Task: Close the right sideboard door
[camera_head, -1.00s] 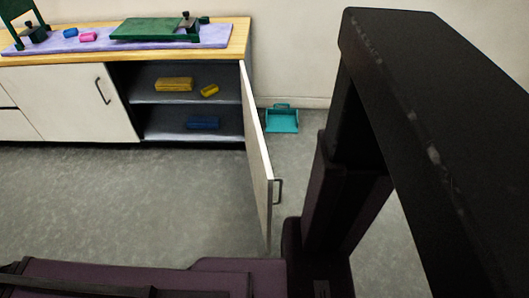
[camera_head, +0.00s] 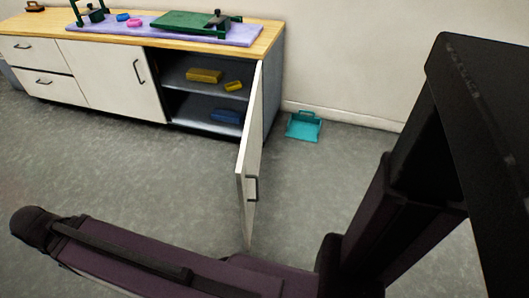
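The right sideboard door (camera_head: 247,172) stands wide open, swung out toward me from the sideboard's right end. Its dark handle (camera_head: 253,189) is near the free edge, on the face turned to the right. The sideboard (camera_head: 212,33) has a wooden top and white fronts. Its open right compartment shows two yellow blocks (camera_head: 205,76) on the upper shelf and a blue block (camera_head: 226,116) below. My dark purple arm lies across the bottom of the picture, in front of the door. My gripper is not visible.
The left door (camera_head: 113,85) and the drawers (camera_head: 32,53) are shut. A teal dustpan-like object (camera_head: 303,126) lies on the floor right of the door, near the wall. A purple mat (camera_head: 240,36) with green tools lies on top. Grey floor in front is clear.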

